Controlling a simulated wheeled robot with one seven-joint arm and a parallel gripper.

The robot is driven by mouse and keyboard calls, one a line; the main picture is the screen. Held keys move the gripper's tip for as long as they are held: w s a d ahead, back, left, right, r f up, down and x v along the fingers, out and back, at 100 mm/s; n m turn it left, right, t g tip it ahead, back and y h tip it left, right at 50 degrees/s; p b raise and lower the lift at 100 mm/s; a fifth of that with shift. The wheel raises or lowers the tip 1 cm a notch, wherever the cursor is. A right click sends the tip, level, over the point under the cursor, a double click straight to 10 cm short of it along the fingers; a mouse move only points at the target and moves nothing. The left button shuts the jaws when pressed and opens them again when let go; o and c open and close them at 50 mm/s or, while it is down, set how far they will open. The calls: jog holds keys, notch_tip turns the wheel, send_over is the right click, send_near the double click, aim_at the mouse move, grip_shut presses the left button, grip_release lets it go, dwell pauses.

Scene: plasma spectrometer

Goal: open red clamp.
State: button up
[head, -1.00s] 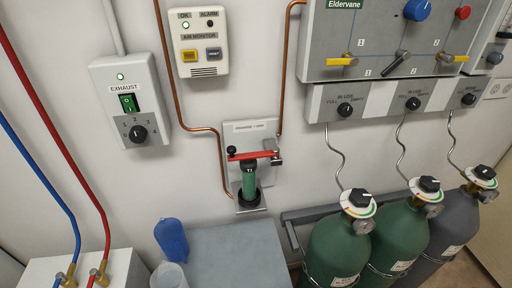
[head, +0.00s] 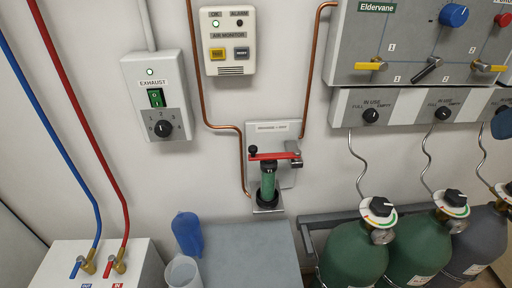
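The red clamp (head: 275,156) is a flat red bar lying across the top of a green cartridge (head: 268,184) in the wall holder. A black knob (head: 253,149) sits at its left end. Its right end meets a grey and black fitting (head: 294,152). The bar is nearly level, over the cartridge's dark top. The cartridge stands upright on a small grey bracket (head: 268,208). My gripper is not in view.
Copper pipes (head: 202,90) flank the clamp. Gas cylinders (head: 355,255) stand right. A dark blue shape (head: 503,123) cuts in at the right edge.

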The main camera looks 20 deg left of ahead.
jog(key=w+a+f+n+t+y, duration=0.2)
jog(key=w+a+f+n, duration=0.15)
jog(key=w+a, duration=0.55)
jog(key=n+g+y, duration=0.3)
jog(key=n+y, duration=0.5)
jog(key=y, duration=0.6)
send_near(253, 147)
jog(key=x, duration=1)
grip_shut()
